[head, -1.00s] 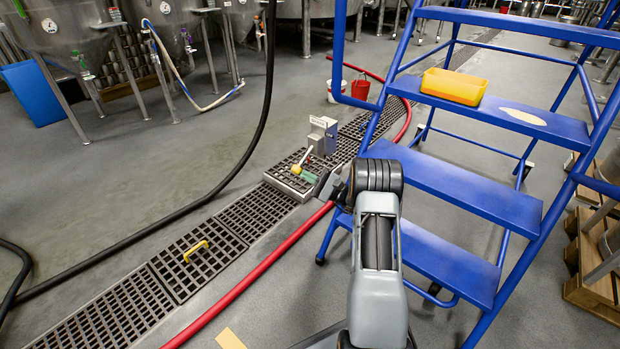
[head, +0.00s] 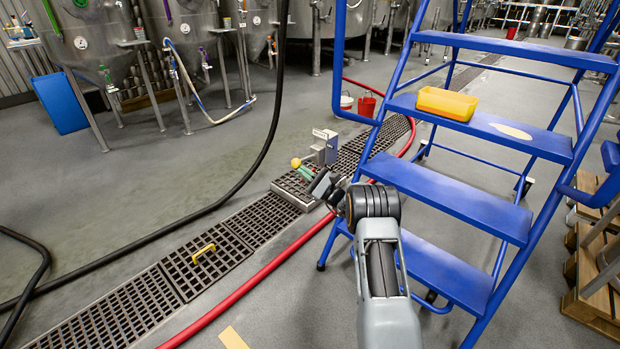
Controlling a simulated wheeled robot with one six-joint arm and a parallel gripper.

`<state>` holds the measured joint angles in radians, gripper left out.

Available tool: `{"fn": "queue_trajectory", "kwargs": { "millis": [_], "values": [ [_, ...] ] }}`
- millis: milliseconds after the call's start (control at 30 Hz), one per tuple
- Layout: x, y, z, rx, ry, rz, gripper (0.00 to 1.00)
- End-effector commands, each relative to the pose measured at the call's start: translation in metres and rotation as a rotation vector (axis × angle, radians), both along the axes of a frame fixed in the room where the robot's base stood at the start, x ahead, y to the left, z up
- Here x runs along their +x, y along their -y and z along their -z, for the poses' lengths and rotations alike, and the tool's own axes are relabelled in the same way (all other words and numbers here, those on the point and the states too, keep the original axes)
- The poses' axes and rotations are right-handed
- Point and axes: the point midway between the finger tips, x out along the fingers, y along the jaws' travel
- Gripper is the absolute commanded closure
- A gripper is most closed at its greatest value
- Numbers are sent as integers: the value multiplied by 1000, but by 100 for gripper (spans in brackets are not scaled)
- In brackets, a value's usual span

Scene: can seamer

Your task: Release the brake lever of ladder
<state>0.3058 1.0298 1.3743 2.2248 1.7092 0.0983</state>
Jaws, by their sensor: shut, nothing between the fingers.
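The blue ladder (head: 455,195) stands right of centre with wide blue steps. A lever with a round yellow knob (head: 296,162) shows left of the ladder, near a grey box (head: 326,150) by the floor grate. I take it for the brake lever; its link to the ladder is not clear. My gripper (head: 308,174) reaches left past the ladder's front leg, its green tip right beside the yellow knob. It is shut, with nothing held. Whether it touches the knob cannot be told. The lever's shaft is mostly hidden.
A yellow tray (head: 446,103) sits on a ladder step. A red hose (head: 265,275) and a black hose (head: 200,215) cross the floor. A red bucket (head: 367,106) stands behind the ladder, and wooden pallets (head: 593,275) at right.

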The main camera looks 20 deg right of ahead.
Motion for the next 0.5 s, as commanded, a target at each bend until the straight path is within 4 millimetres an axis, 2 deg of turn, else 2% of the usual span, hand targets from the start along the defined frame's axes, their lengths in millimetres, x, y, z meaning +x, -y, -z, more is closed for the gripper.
{"fn": "queue_trajectory", "kwargs": {
  "millis": [233,500],
  "values": [
    [1,-3,-21,-3,1,-5,100],
    [-1,-2,-16,-2,0,-5,100]
  ]
}}
